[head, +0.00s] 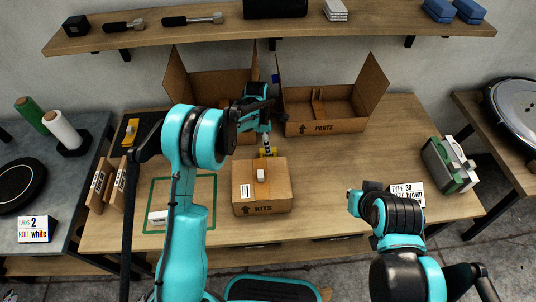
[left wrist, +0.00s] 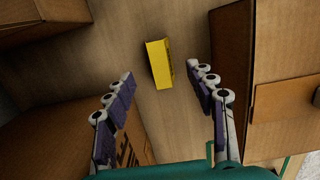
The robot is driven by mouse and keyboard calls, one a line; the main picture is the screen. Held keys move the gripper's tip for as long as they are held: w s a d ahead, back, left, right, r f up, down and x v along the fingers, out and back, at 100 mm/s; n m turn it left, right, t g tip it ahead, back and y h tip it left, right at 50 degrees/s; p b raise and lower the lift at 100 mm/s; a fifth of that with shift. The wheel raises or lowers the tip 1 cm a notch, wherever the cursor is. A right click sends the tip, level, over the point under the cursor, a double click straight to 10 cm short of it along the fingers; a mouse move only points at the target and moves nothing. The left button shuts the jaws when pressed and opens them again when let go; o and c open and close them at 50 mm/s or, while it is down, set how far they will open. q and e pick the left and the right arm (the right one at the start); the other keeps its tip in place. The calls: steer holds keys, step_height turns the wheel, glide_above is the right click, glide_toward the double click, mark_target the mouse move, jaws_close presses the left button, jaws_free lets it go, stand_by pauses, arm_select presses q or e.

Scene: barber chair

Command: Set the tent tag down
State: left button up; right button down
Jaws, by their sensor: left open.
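A small yellow tent-shaped piece, which looks like the tent tag (left wrist: 159,63), lies on the bare wood of the table. In the head view the yellow tag (head: 267,152) shows just behind the KITS box, partly hidden by my gripper. My left gripper (left wrist: 161,80) is open, its two purple-padded fingers apart on either side of the tag and touching nothing that I can see. In the head view my left gripper (head: 267,142) points down over the tag.
The closed KITS box (head: 262,208) stands in front. The open PARTS box (head: 325,127) and another open carton (head: 210,85) stand behind. The table's right part is mostly clear. A shelf (head: 260,35) overhangs the back.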

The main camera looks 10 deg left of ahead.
arm_select(q)
steer(key=f+b, duration=0.1)
steer(key=f, duration=0.3)
steer(key=f+b, duration=0.1)
steer(key=f, duration=0.1)
steer(key=shift+w+d+f+b, duration=0.1)
steer(key=shift+d+f+b, duration=0.05)
steer(key=shift+d+b, duration=0.15)
steer(key=shift+a, duration=0.1)
steer(key=c, duration=1)
